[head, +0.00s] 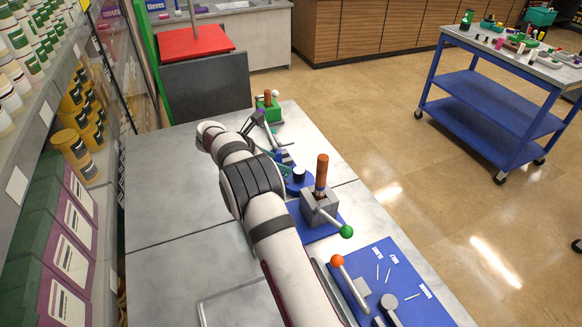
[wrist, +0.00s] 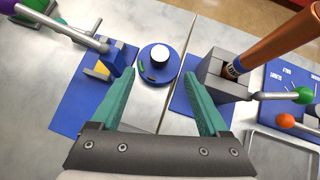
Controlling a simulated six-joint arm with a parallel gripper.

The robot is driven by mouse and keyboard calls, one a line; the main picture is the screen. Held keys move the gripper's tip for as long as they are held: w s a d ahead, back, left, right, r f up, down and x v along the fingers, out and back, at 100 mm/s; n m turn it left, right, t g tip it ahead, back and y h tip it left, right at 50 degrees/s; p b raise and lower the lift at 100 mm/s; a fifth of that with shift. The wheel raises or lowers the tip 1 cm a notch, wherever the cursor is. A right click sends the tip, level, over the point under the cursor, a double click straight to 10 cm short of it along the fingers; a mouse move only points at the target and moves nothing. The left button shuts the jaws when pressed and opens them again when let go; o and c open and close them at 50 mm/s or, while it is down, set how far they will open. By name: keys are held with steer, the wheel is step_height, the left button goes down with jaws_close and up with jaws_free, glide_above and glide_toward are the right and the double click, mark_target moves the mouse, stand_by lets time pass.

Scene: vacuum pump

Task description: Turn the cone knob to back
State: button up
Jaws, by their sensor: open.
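A blue panel (head: 405,285) lies at the lower right of the head view, with white labels too small to read and white marker lines. A grey round knob (head: 389,302) stands on it; I cannot tell for certain that it is the cone knob. A blue disc base (wrist: 157,77) with a dark, white-topped knob (wrist: 159,54) stands ahead in the wrist view; the dark knob also shows in the head view (head: 299,174). My gripper (wrist: 160,78) is open and empty, its teal fingers apart, with the disc between and beyond their tips. I see no contact.
A grey block (head: 318,205) with an upright orange-brown handle (head: 321,172) and a green-ended lever (head: 346,231) stands right of my gripper. An orange-ball lever (head: 338,261) rises by the panel. A purple-ended lever device (wrist: 100,63) stands left. The left tabletop is clear.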

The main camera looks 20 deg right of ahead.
steer(key=v, duration=0.3)
steer(key=shift+a+r, duration=0.2)
steer(key=shift+a, duration=0.1)
